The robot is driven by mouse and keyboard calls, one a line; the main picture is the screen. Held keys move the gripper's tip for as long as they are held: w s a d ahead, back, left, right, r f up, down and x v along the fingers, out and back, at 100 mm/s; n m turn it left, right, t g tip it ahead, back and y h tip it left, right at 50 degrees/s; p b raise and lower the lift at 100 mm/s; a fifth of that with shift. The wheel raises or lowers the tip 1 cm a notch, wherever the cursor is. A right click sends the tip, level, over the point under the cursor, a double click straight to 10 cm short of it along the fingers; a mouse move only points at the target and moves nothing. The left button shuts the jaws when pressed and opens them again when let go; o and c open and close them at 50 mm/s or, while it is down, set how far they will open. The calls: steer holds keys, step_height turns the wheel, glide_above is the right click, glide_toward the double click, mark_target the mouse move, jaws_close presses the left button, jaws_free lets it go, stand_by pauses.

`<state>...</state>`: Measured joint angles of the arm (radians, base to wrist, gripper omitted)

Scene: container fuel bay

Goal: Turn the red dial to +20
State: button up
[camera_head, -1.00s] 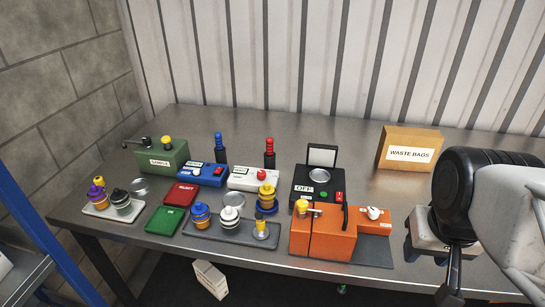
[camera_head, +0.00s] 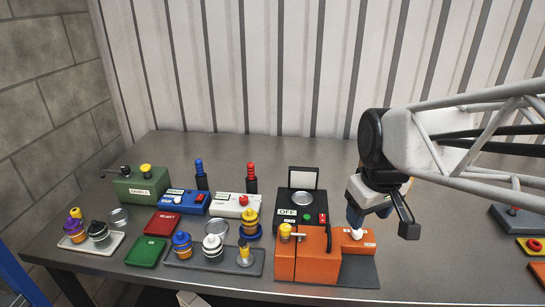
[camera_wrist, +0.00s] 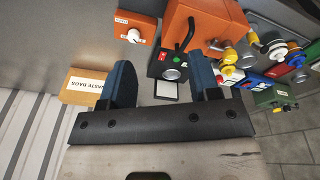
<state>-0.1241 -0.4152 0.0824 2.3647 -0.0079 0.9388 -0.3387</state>
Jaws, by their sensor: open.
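In the head view a white box (camera_head: 227,207) near the middle of the bench carries a red dial (camera_head: 243,199) on top. Its scale is too small to read. My gripper (camera_head: 355,222) is well to the right of it, pointing down beside the small orange box (camera_head: 357,241), whose white knob it largely hides. In the wrist view the two blue fingers (camera_wrist: 163,84) are wide apart with nothing held between them. The small orange box with its white dial (camera_wrist: 134,35) lies beyond the fingers there. The red dial is not clear in that view.
A black device with a raised lid (camera_head: 302,207) and a larger orange box (camera_head: 299,259) stand between my gripper and the white box. A blue box (camera_head: 182,202) and a red-topped post (camera_head: 251,178) stand close to the white box. Further controls (camera_head: 512,216) sit at far right.

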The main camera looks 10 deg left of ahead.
steer(key=w+a+f+n+g, duration=0.1)
steer(key=w+a+f+n, duration=0.1)
steer(key=w+a+n, duration=0.9)
steer(key=n+g, duration=0.1)
steer(key=n, duration=0.4)
glide_above(244, 197)
step_height(244, 197, down, 9)
steer(key=shift+a, duration=0.1)
steer(key=shift+f, duration=3.9)
steer(key=c, duration=0.9)
